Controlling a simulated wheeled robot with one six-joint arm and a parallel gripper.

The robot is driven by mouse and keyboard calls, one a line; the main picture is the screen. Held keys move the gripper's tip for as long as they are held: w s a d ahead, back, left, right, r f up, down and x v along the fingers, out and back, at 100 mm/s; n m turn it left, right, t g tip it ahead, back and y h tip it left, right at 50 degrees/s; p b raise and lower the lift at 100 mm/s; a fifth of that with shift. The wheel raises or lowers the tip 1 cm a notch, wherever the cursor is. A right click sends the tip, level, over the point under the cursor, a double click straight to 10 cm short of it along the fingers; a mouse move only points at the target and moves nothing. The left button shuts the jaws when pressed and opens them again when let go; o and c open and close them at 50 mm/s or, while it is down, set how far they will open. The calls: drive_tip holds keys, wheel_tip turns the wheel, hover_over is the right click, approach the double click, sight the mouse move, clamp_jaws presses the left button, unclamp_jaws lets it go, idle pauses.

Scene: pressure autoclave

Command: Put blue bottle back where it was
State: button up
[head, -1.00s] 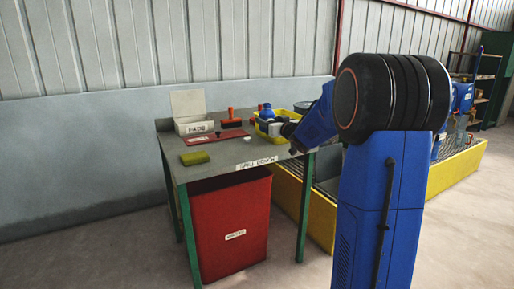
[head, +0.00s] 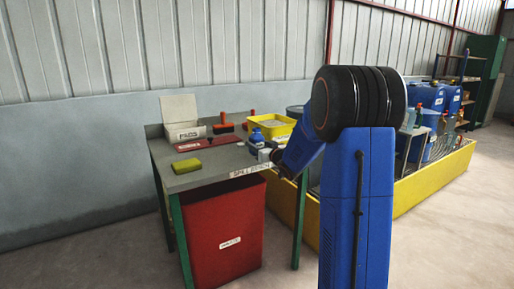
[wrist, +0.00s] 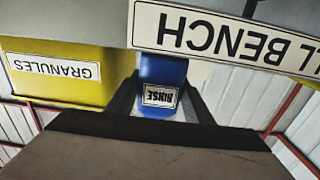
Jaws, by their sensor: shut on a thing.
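The blue bottle (head: 256,135) is at the right end of the grey bench, in front of the yellow tub, in the head view. In the wrist view, which is upside down, the blue bottle (wrist: 163,70) shows its white RINSE label between the dark fingers. My gripper (wrist: 160,97) is shut on it; in the head view my gripper (head: 266,154) is partly hidden by my arm. The bottle looks upright. I cannot tell whether its base touches the bench top (head: 205,171).
The yellow GRANULES tub (head: 284,130) stands close behind the bottle. A green-yellow sponge (head: 186,165), a red tray (head: 208,143) and a white box (head: 183,131) lie further left. A red bin (head: 228,230) is under the bench. A yellow-walled spill tray (head: 432,179) is at right.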

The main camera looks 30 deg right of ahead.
drive_tip(key=shift+f, duration=0.5)
drive_tip(key=shift+f, duration=0.1)
drive_tip(key=o, duration=1.1)
